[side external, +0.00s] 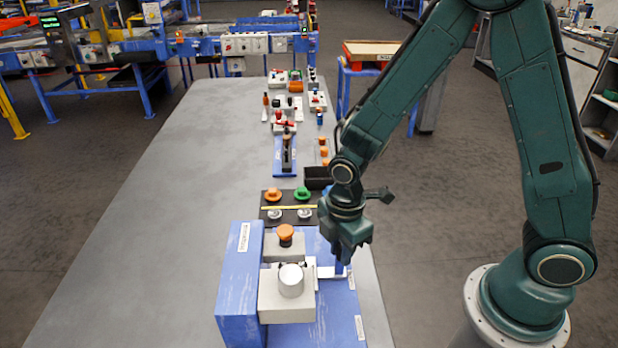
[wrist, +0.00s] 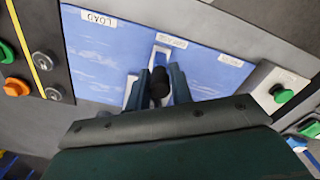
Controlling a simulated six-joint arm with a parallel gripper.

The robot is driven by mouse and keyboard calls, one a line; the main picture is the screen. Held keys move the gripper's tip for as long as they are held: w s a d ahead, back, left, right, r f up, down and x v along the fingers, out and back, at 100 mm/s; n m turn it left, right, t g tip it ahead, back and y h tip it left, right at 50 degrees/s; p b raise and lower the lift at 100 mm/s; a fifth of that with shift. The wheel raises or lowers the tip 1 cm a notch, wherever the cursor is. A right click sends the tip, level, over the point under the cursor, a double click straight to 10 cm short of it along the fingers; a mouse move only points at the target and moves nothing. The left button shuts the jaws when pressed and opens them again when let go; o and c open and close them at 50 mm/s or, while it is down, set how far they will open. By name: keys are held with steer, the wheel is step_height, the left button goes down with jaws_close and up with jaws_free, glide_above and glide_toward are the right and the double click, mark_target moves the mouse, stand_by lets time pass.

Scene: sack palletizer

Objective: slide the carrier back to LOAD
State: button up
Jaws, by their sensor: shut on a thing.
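My gripper (side external: 347,255) is low over the right side of the blue machine. In the wrist view my gripper (wrist: 160,88) is shut on a black knob (wrist: 160,80), taken as the carrier's handle, with one finger on each side. A pale pointed piece (wrist: 158,56) shows just beyond the knob, close to the middle label (wrist: 172,40). The LOAD label (wrist: 98,18) is farther left on the blue plate (wrist: 95,60), and a third label (wrist: 230,60) is to the right. The fingers and wrist hide most of the carrier.
A white block with a round cylinder (side external: 291,281) and an orange mushroom button (side external: 285,233) stand left of my gripper. A black panel with orange and green knobs (side external: 302,194) lies behind. A green button (wrist: 283,94) sits on a box. The table's left side (side external: 150,210) is clear.

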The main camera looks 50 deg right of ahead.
steer(key=shift+w+d, duration=3.45)
steer(key=shift+w, duration=0.1)
steer(key=o, duration=1.1)
steer(key=shift+r, duration=0.65)
steer(key=shift+r, duration=0.4)
steer(key=shift+r, duration=0.35)
steer(key=shift+r, duration=0.35)
